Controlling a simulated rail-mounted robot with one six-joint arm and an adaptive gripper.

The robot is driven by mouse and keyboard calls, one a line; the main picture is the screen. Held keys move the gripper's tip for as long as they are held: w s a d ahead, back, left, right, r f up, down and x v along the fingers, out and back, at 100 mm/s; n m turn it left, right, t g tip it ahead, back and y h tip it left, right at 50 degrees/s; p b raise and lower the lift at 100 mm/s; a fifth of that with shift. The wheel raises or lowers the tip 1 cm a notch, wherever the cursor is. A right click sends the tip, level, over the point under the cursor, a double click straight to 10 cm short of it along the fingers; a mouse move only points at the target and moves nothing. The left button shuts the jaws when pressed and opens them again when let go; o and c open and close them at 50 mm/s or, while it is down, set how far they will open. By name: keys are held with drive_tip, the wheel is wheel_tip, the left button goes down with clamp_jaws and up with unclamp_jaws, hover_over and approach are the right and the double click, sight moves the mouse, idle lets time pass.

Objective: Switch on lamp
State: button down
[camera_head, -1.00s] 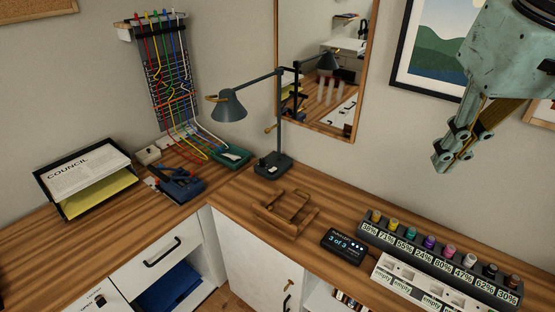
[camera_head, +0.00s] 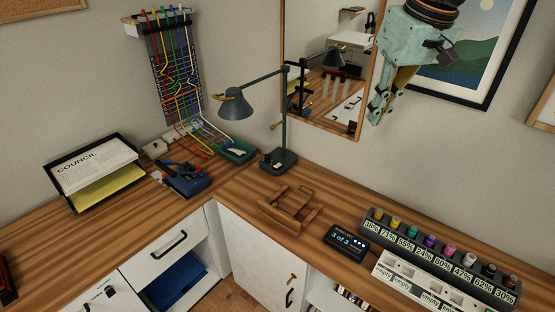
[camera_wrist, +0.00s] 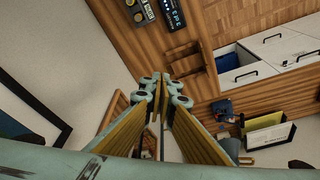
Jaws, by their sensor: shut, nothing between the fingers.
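The dark grey desk lamp stands upright in the desk's corner, with its shade (camera_head: 236,108) turned down to the left. Its square base (camera_head: 278,161) carries a small light-coloured part that looks like a switch. No glow shows under the shade. I cannot make out the lamp clearly in the wrist view.
A wooden stand (camera_head: 290,207) sits in front of the lamp. A small display (camera_head: 345,240) and a rack of coloured bottles (camera_head: 440,257) are to the right. A document tray (camera_head: 95,172) and blue tool (camera_head: 184,179) lie left. A mirror (camera_head: 305,95) hangs behind.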

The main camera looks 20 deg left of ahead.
drive_tip(key=w+a+f+n+p, duration=0.1)
drive_tip(key=w+a+f+n, duration=0.1)
drive_tip(key=w+a+f, duration=0.4)
drive_tip(key=w+a+f+n+g+p, duration=0.1)
drive_tip(key=w+a+f+n+p, duration=0.1)
drive_tip(key=w+a+f, duration=0.4)
drive_tip(key=w+a+f+n+y+p, duration=0.1)
drive_tip(key=w+a+f+n, duration=0.1)
drive_tip(key=w+a+f, duration=0.5)
drive_tip(key=shift+a+f+g, duration=0.4)
drive_tip(key=shift+a+f, duration=1.55)
drive_tip(key=shift+a, duration=2.85)
drive_tip(key=shift+f, duration=0.15)
drive_tip(key=b, duration=0.1)
hover_over(276, 166)
drive_tip(key=f, duration=1.1)
drive_tip(key=shift+w+d, duration=0.15)
drive_tip(key=shift+d, duration=0.25)
drive_tip(key=shift+f, duration=1.05)
drive_tip(key=shift+a, duration=0.1)
drive_tip(key=shift+f, duration=0.15)
